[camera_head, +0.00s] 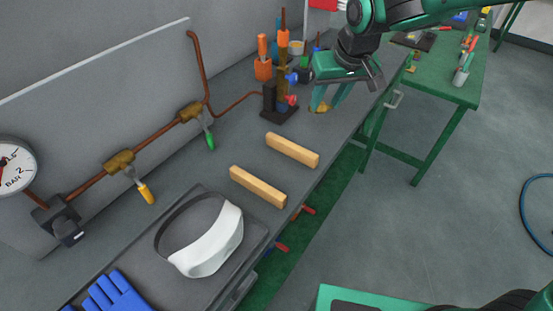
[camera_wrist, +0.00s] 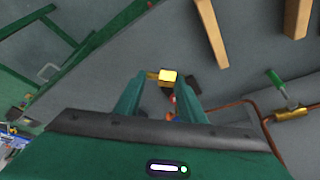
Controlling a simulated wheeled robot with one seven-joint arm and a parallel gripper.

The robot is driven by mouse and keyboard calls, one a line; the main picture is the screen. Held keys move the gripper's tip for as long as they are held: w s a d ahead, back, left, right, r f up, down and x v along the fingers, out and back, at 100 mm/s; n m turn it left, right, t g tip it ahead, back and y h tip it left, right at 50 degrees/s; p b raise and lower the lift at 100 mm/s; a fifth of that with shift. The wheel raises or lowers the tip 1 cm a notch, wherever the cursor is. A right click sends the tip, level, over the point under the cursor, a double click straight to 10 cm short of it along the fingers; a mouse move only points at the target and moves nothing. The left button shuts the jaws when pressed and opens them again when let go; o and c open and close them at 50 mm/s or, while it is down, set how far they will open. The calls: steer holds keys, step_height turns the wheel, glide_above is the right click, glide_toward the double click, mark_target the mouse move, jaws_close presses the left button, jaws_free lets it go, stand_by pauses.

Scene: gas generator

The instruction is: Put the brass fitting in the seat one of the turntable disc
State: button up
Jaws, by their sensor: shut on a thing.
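My gripper (camera_head: 327,101) is over the far part of the grey bench, fingers pointing down. It is shut on the brass fitting (camera_head: 320,108), which shows as a small yellowish piece at the fingertips. In the wrist view the fitting (camera_wrist: 168,76) sits at the tips of the two green fingers, its top face bright. The fingers hide part of it. I cannot tell from these views whether it touches the bench. I cannot make out the turntable disc or its seat one in either view.
A dark stand with a brass column (camera_head: 280,103) and orange-handled parts is just left of my gripper. Two wooden blocks (camera_head: 292,150) (camera_head: 258,187) and a white visor (camera_head: 212,243) lie nearer. Copper pipe (camera_head: 150,142) with valves runs along the back panel. A green table (camera_head: 440,85) stands right.

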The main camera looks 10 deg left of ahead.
steer(key=s+a+r+n+g+y, duration=0.1)
steer(key=s+a+r+n, duration=0.15)
steer(key=s+a, duration=0.4)
steer(key=s+a+r+n, duration=0.2)
steer(key=s+a+n, duration=0.1)
steer(key=s, duration=0.6)
steer(key=s+a+r+n+g+y, duration=0.1)
steer(key=s+a+r+n, duration=0.15)
steer(key=s+a, duration=0.4)
steer(key=shift+w+d+f, duration=1.2)
steer(key=shift+w+f, duration=0.1)
steer(key=shift+f, duration=0.7)
steer(key=shift+w+d+f, duration=1.25)
steer(key=shift+f, duration=0.7)
steer(key=shift+w+d+f, duration=1.2)
steer(key=shift+w+f, duration=0.1)
steer(key=shift+f, duration=0.7)
steer(key=shift+f, duration=0.65)
steer(key=o, duration=1.2)
steer(key=shift+c, duration=0.2)
steer(key=v, duration=1.3)
steer(key=shift+a+r, duration=0.25)
steer(key=shift+a, duration=0.05)
